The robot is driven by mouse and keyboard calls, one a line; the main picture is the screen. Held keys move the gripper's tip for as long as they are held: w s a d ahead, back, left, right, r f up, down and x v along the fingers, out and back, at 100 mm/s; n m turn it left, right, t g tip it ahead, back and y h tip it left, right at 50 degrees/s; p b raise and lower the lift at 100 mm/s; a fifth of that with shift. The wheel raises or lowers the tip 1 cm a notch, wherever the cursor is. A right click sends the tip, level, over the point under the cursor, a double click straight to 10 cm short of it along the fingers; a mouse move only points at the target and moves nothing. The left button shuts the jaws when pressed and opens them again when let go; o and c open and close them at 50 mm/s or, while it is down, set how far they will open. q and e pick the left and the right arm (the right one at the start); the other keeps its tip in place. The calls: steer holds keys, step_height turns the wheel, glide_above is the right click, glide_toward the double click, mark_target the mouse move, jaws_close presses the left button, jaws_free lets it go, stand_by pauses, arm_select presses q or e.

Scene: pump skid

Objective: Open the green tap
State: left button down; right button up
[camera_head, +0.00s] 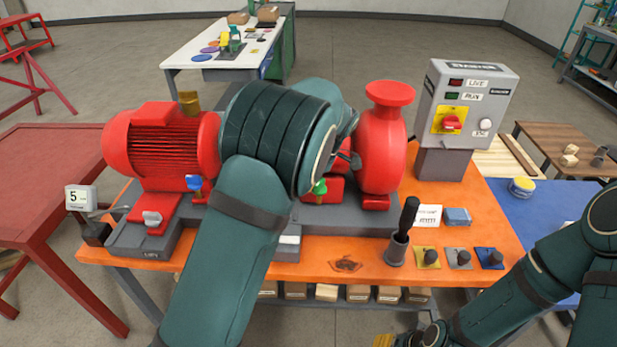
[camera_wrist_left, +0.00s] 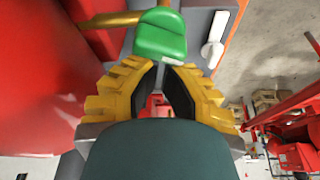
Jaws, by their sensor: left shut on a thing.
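The green tap (camera_head: 320,187) shows on the pump skid below the red pump (camera_head: 382,140), beside my left arm. In the left wrist view its green handle (camera_wrist_left: 161,33) is at the tips of my left gripper (camera_wrist_left: 158,62), with a brass-coloured stem behind it. The yellow fingers with dark pads come together at the handle and are shut on it. In the head view my left arm hides this gripper. My right gripper (camera_head: 400,341) is only partly visible at the bottom edge, away from the tap, and its jaws are unclear.
A blue tap (camera_head: 194,183) sits left of my arm, in front of the red motor (camera_head: 150,147). The grey control box (camera_head: 465,105) stands at the right. A black-handled tool in a holder (camera_head: 397,250) and several coloured knob plates occupy the orange table's (camera_head: 345,265) front right.

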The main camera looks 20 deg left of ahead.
arm_select(q)
steer(key=shift+s+d+n+p, duration=0.1)
steer(key=shift+s+n+p, duration=0.2)
steer(key=shift+n, duration=0.5)
arm_select(e)
steer(key=shift+w+r, duration=0.15)
steer(key=shift+r, duration=0.4)
arm_select(q)
steer(key=shift+r+p, duration=0.15)
steer(key=shift+p, duration=0.15)
arm_select(e)
steer(key=shift+r, duration=0.1)
stand_by(1.0)
